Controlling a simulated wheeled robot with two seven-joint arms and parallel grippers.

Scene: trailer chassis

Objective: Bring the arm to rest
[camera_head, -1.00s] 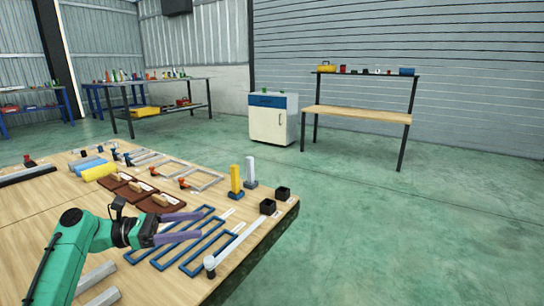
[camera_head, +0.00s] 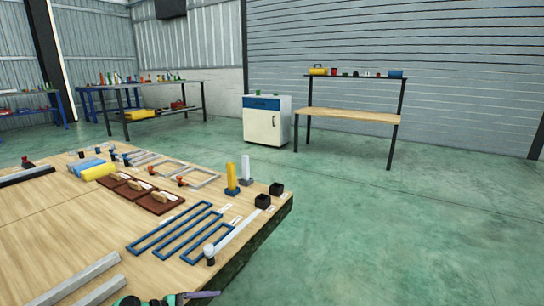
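My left gripper (camera_head: 192,297) shows only at the bottom edge of the head view, low in front of the table's near side. A purple finger points right, and part of the green arm (camera_head: 130,301) shows beside it. The rest of the gripper is cut off by the frame, so I cannot tell how far apart the fingers are. I see nothing held in the visible part. My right arm and gripper are not in view.
The wooden table (camera_head: 60,225) holds blue frames (camera_head: 178,228), grey bars (camera_head: 85,280), brown trays (camera_head: 155,202), a yellow post (camera_head: 231,175) and black boxes (camera_head: 263,201). A white cabinet (camera_head: 265,120) and a workbench (camera_head: 350,115) stand behind. The green floor at right is clear.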

